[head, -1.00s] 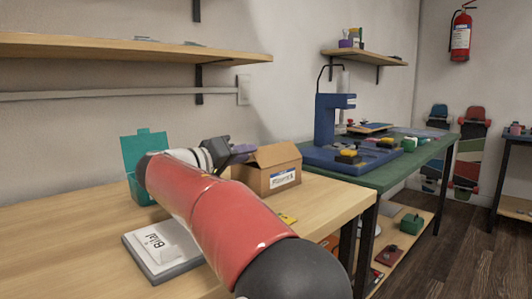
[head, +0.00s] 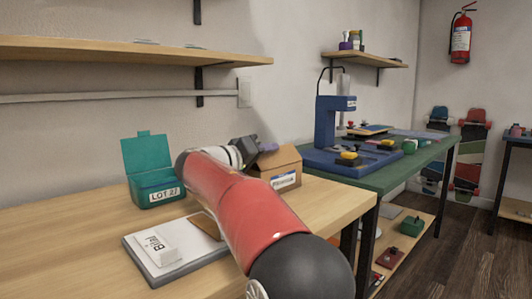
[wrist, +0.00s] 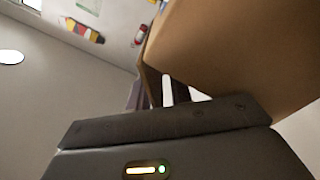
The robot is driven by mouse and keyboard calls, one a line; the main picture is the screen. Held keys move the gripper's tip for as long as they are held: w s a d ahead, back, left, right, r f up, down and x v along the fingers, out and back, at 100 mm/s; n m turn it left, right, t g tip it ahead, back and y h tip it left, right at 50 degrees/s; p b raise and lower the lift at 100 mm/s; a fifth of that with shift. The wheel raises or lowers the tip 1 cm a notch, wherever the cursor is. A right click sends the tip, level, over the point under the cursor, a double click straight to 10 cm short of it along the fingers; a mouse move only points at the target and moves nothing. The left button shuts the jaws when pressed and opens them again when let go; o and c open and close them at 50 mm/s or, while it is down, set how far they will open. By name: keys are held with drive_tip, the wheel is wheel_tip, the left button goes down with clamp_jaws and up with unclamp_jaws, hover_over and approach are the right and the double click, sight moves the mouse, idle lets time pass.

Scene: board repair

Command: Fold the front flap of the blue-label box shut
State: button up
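The cardboard box with a blue-edged white label (head: 286,180) stands near the right end of the wooden table. A raised brown top panel (head: 278,158) shows, but I cannot tell each flap's exact position. My gripper (head: 267,147) is at the box's upper left edge. In the wrist view, the box's brown cardboard (wrist: 235,50) fills the upper right, close to my gripper (wrist: 163,92). A thin brown edge shows by the fingers; whether they touch or straddle it is unclear. My red arm hides the box's lower left part.
A teal open-lidded bin (head: 157,180) marked LOT stands left of my arm. A grey board with a white card (head: 155,247) lies at the table's front. A green bench (head: 375,178) with a blue press (head: 325,122) is on the right. The table's left side is clear.

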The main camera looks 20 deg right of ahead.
clamp_jaws()
drive_tip(key=shift+w+a+n+p, duration=0.1)
drive_tip(key=shift+w+n+p, duration=0.1)
drive_tip(key=shift+n+p, duration=0.3)
drive_tip(key=shift+w+f+n, duration=0.2)
drive_tip(key=shift+f+n, duration=0.3)
drive_tip(key=shift+n, duration=0.5)
drive_tip(key=shift+o, duration=0.8)
unclamp_jaws()
